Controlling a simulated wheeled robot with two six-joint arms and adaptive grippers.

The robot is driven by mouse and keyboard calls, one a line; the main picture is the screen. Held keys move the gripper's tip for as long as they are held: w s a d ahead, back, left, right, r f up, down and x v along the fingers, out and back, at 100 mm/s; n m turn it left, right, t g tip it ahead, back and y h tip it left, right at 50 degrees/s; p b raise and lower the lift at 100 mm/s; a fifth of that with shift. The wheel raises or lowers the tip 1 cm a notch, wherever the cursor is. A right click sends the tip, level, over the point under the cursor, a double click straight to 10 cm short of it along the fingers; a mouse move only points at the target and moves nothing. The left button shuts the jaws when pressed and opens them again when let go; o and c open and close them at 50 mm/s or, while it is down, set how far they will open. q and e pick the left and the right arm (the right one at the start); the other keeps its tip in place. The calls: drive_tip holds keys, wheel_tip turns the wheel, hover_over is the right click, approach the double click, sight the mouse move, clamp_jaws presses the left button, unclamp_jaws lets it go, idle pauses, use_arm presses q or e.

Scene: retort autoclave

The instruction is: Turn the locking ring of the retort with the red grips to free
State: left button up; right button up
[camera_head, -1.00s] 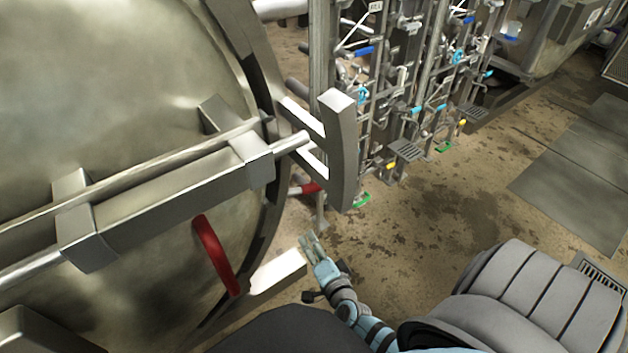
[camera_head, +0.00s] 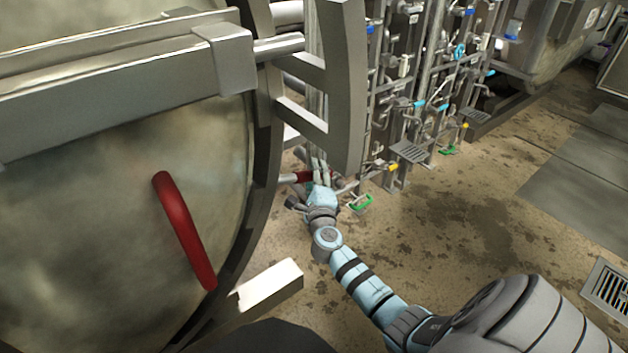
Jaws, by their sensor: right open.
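The round metal door of the retort (camera_head: 110,190) fills the left of the head view, with the dark locking ring (camera_head: 266,150) along its right edge. One curved red grip (camera_head: 185,232) stands out on the door's face. A second red grip (camera_head: 303,177) sticks out to the right, beyond the ring, and is partly hidden by my right gripper. My right gripper (camera_head: 319,165) is open, its fingers up close to this second grip. I cannot tell whether they touch or surround it. My left gripper is not in view.
A thick curved metal bracket (camera_head: 346,90) stands out from the ring just above my right gripper. A pale metal bar (camera_head: 268,293) juts out below. Pipes and valves (camera_head: 420,90) stand behind.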

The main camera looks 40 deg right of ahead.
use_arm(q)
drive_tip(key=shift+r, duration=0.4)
use_arm(e)
drive_tip(key=shift+w+d, duration=0.2)
drive_tip(key=shift+w, duration=0.1)
clamp_jaws()
